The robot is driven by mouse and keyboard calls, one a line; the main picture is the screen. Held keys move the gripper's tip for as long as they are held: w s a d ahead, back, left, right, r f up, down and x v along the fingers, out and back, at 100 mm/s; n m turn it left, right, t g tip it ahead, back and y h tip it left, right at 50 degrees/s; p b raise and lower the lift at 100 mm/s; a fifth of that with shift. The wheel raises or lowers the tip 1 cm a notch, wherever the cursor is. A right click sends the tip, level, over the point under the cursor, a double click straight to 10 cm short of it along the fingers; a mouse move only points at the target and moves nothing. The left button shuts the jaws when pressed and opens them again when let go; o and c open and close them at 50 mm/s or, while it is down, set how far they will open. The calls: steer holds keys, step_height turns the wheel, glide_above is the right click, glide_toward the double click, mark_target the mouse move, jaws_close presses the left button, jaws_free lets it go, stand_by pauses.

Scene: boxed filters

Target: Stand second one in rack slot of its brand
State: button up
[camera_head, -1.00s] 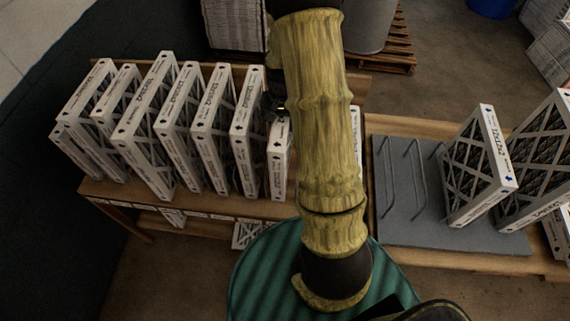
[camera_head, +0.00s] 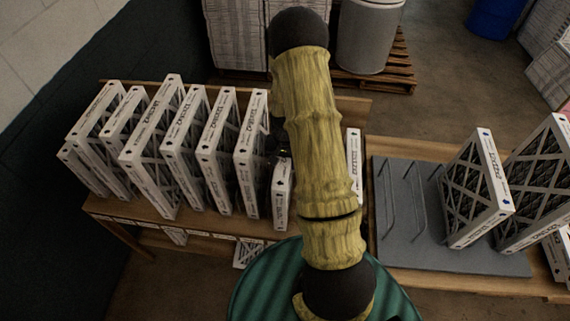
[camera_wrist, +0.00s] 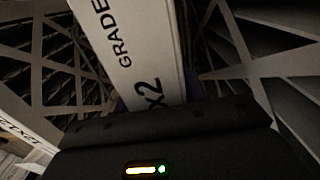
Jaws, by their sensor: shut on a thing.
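My gripper (camera_wrist: 160,130) is shut on a white-framed boxed filter (camera_wrist: 130,45) in the wrist view; its edge shows "GRADE" and "x2". In the head view my own arm hides most of the gripper, at the right end of a row of filters on the left table. A short filter edge (camera_head: 282,192) stands just below it there; I cannot tell if this is the held one. The grey rack (camera_head: 400,238) with thin wire dividers is on the right table. A filter (camera_head: 476,190) stands in it, with a larger one (camera_head: 536,185) to its right.
Several upright filters (camera_head: 150,145) stand close together on the left wooden table (camera_head: 205,222). Another narrow filter edge (camera_head: 353,165) shows right of my arm. The rack's left part, around the wire dividers (camera_head: 386,200), is empty. A grey bin (camera_head: 368,38) stands on a pallet behind.

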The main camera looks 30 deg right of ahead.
steer(key=shift+f, duration=1.2)
steer(key=shift+f, duration=0.1)
steer(key=o, duration=1.1)
step_height(320, 180, up, 12)
steer(key=b, duration=0.3)
steer(key=shift+r+b, duration=0.2)
steer(key=shift+b, duration=0.1)
